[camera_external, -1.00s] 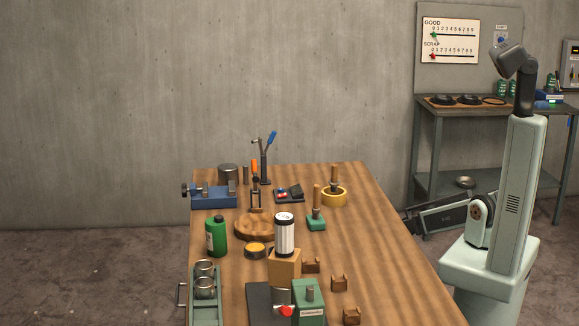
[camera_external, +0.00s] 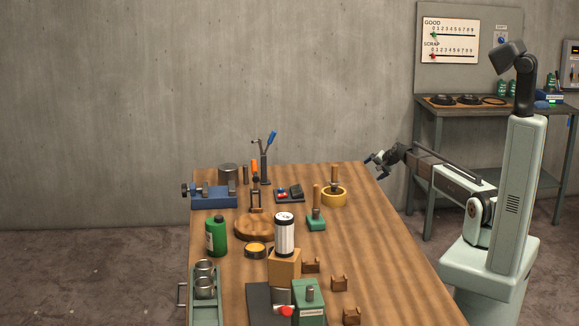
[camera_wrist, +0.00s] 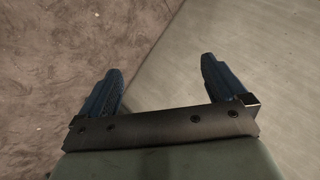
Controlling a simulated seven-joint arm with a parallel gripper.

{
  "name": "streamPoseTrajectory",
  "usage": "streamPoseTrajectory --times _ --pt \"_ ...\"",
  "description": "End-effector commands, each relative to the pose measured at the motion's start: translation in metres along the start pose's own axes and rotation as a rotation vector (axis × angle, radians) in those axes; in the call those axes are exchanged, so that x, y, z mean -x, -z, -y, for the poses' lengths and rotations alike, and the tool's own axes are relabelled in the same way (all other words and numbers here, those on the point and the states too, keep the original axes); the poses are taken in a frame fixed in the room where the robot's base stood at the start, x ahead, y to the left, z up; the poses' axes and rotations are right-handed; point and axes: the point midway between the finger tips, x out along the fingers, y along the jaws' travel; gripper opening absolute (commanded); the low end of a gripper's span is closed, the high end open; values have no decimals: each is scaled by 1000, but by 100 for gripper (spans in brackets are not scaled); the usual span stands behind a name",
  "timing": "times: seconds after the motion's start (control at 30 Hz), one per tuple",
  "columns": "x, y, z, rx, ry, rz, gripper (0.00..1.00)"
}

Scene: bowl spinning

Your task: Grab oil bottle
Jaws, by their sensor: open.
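My gripper (camera_external: 372,167) is at the table's far right edge, well to the right of and beyond the bottle. In the wrist view my gripper (camera_wrist: 160,88) shows two dark blue fingers spread apart with nothing between them. The bottle is not in the wrist view.
The wooden table (camera_external: 385,250) is clear along its right side. A round wooden block (camera_external: 257,229), a yellow-topped tin (camera_external: 255,250) and a green tray (camera_external: 206,312) with metal cups are near the bottle. A white-and-black canister (camera_external: 284,234) stands on a block to its right.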

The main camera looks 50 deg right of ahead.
Motion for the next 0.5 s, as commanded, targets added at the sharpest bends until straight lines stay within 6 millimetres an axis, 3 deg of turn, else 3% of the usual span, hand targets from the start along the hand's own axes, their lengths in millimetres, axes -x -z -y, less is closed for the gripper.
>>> streamPoseTrajectory --times 0.1,0.3,0.4,0.5 --pt "20 35 43 45 43 -43 98" --pt "55 67 119 155 97 -97 98" --pt "71 68 166 239 117 -116 98" --pt "83 48 221 351 128 -125 98"
